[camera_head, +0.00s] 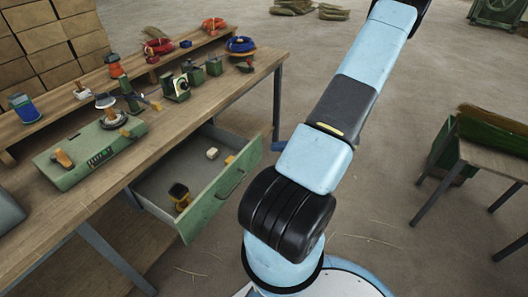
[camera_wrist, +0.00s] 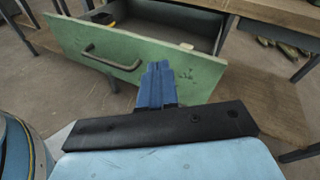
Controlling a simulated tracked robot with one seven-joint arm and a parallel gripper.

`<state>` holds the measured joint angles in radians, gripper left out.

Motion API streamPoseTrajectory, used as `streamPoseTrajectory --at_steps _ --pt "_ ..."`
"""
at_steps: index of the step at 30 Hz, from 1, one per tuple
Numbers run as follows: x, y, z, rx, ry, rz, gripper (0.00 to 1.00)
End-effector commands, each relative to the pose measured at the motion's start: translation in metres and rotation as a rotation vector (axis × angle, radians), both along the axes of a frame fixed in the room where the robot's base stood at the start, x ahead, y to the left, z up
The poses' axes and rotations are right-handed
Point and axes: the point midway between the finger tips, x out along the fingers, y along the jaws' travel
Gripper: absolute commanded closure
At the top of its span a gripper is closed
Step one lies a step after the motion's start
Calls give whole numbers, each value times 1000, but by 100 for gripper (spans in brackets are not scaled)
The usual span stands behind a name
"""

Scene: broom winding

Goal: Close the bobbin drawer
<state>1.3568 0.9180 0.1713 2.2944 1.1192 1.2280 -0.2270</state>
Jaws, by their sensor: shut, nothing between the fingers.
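The bobbin drawer (camera_head: 218,204) has a green front and stands pulled out from under the workbench, with its grey inside showing. Its dark bar handle (camera_head: 231,183) is on the front panel. Inside lie a yellow and black bobbin (camera_head: 180,196), a small white piece (camera_head: 212,153) and a yellow piece (camera_head: 229,160). In the wrist view the green drawer front (camera_wrist: 195,75) faces me, with the handle (camera_wrist: 110,60) left of my gripper (camera_wrist: 158,68). My gripper's blue fingers are shut and empty in front of the panel; I cannot tell if they touch it.
The wooden workbench (camera_head: 190,118) carries a green winding machine (camera_head: 90,152), spools and coils. A metal bench leg (camera_head: 277,105) stands beyond the drawer. A small table (camera_head: 490,158) stands at the right. The floor between is mostly clear.

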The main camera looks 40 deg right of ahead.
Motion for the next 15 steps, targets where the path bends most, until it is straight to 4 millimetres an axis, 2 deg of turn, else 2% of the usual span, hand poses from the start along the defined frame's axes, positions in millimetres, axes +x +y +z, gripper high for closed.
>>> streamPoseTrajectory --at_steps 1,6,10,15 --pt "-6 -6 -13 46 -3 -57 100" --pt "-23 -25 -49 169 -18 -240 100" --pt "-34 -34 -70 238 -30 -349 100" --pt "-41 -40 -86 289 -39 -428 100"
